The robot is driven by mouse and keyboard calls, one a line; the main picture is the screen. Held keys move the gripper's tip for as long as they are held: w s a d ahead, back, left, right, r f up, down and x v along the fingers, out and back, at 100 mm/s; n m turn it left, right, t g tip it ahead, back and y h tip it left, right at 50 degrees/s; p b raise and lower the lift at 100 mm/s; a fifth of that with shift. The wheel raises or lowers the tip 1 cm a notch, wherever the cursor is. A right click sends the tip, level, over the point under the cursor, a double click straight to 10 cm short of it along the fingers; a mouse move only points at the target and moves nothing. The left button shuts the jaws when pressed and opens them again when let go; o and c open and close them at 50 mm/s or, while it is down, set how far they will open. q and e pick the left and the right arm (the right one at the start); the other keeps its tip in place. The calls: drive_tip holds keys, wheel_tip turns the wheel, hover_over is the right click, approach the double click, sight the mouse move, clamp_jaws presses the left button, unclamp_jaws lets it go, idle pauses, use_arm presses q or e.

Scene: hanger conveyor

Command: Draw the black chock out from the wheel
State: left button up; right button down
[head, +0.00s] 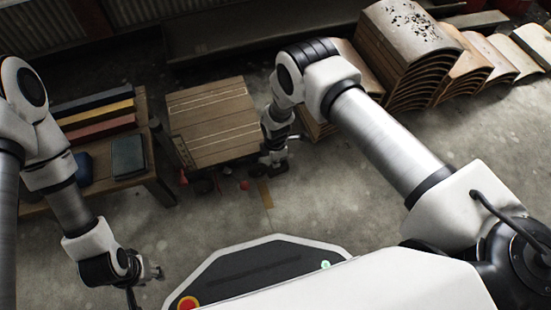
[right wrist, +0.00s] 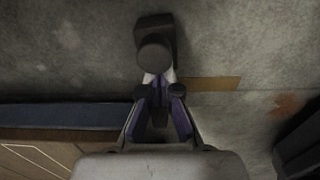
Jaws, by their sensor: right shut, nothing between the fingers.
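In the right wrist view a dark block with a round knob, apparently the black chock (right wrist: 157,24), lies on the floor just beyond my right gripper (right wrist: 157,92). The fingers are shut with nothing between them and point at the knob; I cannot tell whether they touch it. In the head view my right gripper (head: 270,168) is low at the right side of the wooden-topped cart (head: 212,122). The cart's wheel beside it is too dark and covered to make out. My left gripper (head: 152,272) hangs over the floor at lower left, its fingers too small to judge.
A bench (head: 150,172) with coloured bars and dark boxes stands left of the cart. Stacks of curved panels (head: 410,45) stand at the back right. A small red object (head: 244,185) and a tan floor strip (head: 265,195) are near the gripper. The floor right of it is clear.

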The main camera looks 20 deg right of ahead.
drive_tip(key=shift+d, duration=0.1)
drive_tip(key=shift+w+d+r+p, duration=0.1)
drive_tip(key=shift+d+r+p, duration=0.15)
drive_tip(key=shift+d+p, duration=0.6)
drive_tip(key=shift+d+f, duration=0.1)
drive_tip(key=shift+d, duration=0.35)
drive_tip(key=shift+f, duration=0.1)
drive_tip(key=shift+b, duration=0.3)
